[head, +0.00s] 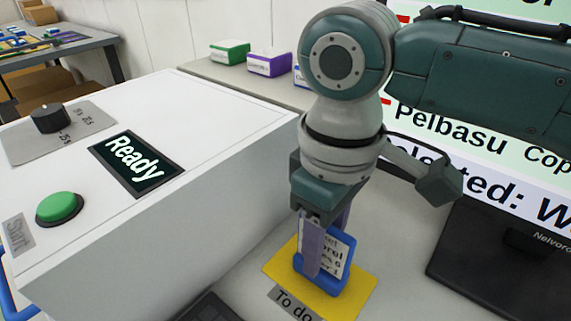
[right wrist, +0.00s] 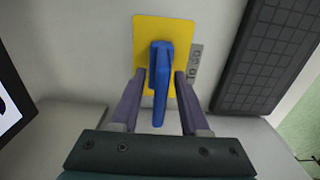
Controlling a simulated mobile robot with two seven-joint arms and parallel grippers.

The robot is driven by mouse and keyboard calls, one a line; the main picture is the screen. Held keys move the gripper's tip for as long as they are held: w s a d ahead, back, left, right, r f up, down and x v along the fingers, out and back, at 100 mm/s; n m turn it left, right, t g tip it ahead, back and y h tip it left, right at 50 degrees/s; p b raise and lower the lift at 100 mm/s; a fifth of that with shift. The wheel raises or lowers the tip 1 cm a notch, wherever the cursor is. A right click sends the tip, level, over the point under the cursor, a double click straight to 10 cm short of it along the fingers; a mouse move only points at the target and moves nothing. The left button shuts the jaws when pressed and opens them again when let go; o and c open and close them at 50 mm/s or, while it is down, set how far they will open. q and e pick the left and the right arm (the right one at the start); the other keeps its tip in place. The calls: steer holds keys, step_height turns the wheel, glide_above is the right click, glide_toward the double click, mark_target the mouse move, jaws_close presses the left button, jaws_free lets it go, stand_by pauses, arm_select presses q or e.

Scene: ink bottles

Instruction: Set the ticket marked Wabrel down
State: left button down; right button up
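The ticket (head: 338,256) is a white card in a blue holder, its lettering partly hidden by a finger; the visible end of a name fits Wabrel. It stands upright on the yellow mat (head: 275,268), which has a "To do" label. In the right wrist view the blue holder (right wrist: 160,78) shows from above over the yellow mat (right wrist: 143,28). My right gripper (head: 325,262) points down with one finger on each side of the ticket. In the right wrist view small gaps show between the fingers (right wrist: 160,78) and the holder, so it is open. My left gripper is out of view.
A white machine with a "Ready" display (head: 136,160), green button (head: 60,207) and black knob (head: 50,118) fills the left. A large screen (head: 480,165) stands behind at right. A dark keyboard (right wrist: 268,55) lies near the mat. Green (head: 230,52) and purple (head: 268,63) boxes stand at the back.

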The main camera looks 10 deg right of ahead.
step_height(320, 180, up, 11)
steer(key=p, duration=0.3)
steer(key=shift+r, duration=0.75)
steer(key=s+a+f+t+y, duration=0.1)
steer(key=s+a+f+y, duration=0.25)
steer(key=s+f, duration=0.3)
steer(key=s+d+f+m+t+h, duration=0.1)
steer(key=s+d+m+t+h, duration=0.1)
steer(key=s+d+m, duration=0.3)
steer(key=s+d+h, duration=0.1)
steer(key=s+d, duration=0.3)
steer(key=d, duration=0.2)
steer(key=shift+s+d+f+m+t, duration=0.3)
steer(key=shift+s+d, duration=0.05)
steer(key=shift+s, duration=0.05)
